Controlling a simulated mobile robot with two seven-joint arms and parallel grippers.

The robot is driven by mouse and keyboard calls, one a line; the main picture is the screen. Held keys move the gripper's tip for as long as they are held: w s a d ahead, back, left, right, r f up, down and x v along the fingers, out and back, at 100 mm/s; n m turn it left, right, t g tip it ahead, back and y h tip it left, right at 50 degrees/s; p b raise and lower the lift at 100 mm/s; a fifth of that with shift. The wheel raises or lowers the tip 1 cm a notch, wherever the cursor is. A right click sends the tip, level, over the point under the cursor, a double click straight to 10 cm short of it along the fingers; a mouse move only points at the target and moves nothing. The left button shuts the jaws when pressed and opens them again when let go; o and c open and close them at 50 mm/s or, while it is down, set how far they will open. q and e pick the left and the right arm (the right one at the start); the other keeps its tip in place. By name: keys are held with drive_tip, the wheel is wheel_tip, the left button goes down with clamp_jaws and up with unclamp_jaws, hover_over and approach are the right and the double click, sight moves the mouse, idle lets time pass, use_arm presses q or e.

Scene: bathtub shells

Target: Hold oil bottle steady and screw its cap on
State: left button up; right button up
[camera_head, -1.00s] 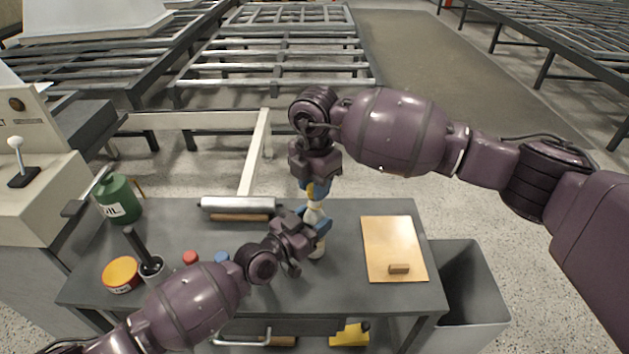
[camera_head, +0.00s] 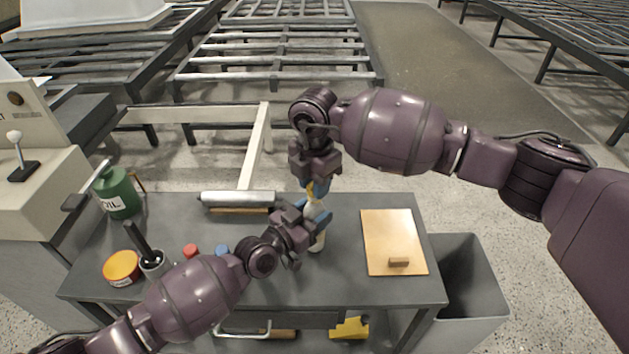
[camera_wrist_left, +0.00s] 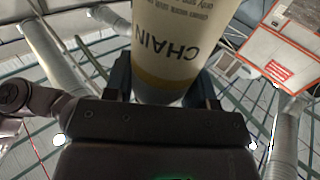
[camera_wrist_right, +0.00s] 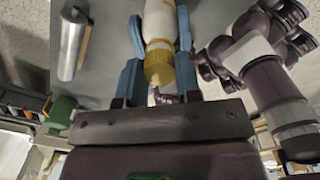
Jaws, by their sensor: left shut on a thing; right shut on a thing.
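The oil bottle (camera_head: 317,241) is cream with a yellow cap (camera_wrist_right: 158,69). It stands nearly upright above the grey bench; whether its base touches the top is hard to tell. My left gripper (camera_head: 319,217) is shut around the bottle's body from the left. The left wrist view shows the bottle's label reading "CHAIN" (camera_wrist_left: 178,45) between the fingers. My right gripper (camera_head: 313,187) points down from above and is shut on the yellow cap at the bottle's top. In the right wrist view the blue fingers flank the cap, and the bottle's pale shoulder shows beyond it.
On the bench (camera_head: 345,285) are a green oil can (camera_head: 118,193), an orange-topped tin (camera_head: 121,267), a metal roller (camera_head: 238,198), small red (camera_head: 190,251) and blue (camera_head: 222,250) items, and a tan board (camera_head: 393,238). A grey bin (camera_head: 475,300) stands right.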

drive_tip(key=shift+f, duration=0.45)
drive_tip(key=m, duration=0.6)
drive_tip(key=shift+m, duration=0.3)
drive_tip(key=m, duration=0.6)
drive_tip(key=o, duration=0.9)
drive_tip(key=shift+r, duration=2.25)
drive_tip(key=shift+r, duration=0.1)
drive_tip(key=shift+c, duration=0.4)
